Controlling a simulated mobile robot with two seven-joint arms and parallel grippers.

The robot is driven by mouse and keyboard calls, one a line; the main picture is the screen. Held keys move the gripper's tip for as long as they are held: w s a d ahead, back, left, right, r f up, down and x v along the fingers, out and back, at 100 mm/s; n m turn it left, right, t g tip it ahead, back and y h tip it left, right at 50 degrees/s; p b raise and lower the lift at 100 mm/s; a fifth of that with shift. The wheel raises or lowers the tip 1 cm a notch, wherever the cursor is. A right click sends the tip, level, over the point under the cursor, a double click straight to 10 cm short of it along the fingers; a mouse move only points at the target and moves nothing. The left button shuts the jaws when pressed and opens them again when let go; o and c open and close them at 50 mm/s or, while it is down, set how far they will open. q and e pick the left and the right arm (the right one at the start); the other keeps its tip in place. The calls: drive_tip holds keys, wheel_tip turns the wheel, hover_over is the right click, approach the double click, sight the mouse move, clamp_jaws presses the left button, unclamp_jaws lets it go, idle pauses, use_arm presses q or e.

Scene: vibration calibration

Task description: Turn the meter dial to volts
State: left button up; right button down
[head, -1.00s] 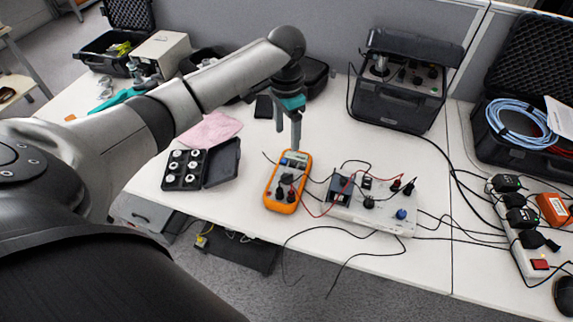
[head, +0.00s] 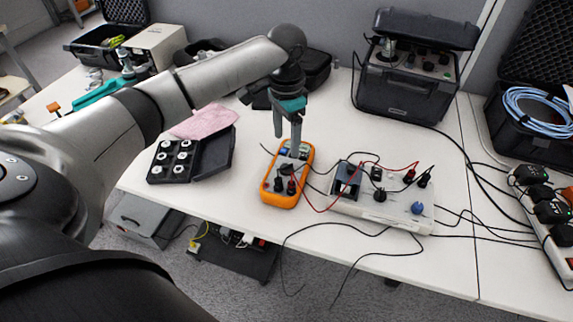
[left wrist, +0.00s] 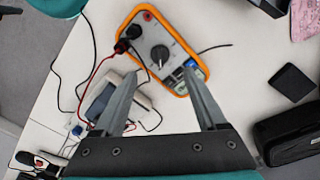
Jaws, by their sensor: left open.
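The orange-cased meter (head: 268,199) lies on the white table in the head view, with leads plugged into its near end. Its dark round dial (left wrist: 160,54) shows clearly in the left wrist view, with a light pointer mark; I cannot read which setting it points to. My left gripper (head: 287,142) points down over the far half of the meter, in front of its screen. In the left wrist view its two fingers (left wrist: 165,88) are apart and empty, with the dial beyond and between the tips. Whether they touch the meter I cannot tell. My right gripper is not in view.
A white instrument box (head: 375,209) with knobs and red and black leads stands close right of the meter. A black case of weights (head: 169,161) lies open to the left. A black calibrator case (head: 405,93) stands behind. Loose cables hang over the front edge.

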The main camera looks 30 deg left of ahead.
sight(286, 165)
use_arm(q)
wheel_tip(286, 165, down, 7)
drive_tip(key=shift+r+b, duration=0.1)
drive_tip(key=shift+b, duration=0.95)
drive_tip(key=shift+f, duration=0.7)
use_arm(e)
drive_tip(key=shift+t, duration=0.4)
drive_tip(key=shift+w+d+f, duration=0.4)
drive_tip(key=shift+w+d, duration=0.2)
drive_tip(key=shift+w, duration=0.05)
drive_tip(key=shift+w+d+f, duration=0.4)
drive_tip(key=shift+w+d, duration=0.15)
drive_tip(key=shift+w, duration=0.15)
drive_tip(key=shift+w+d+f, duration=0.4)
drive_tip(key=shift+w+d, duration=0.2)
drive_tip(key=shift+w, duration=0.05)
use_arm(q)
clamp_jaws()
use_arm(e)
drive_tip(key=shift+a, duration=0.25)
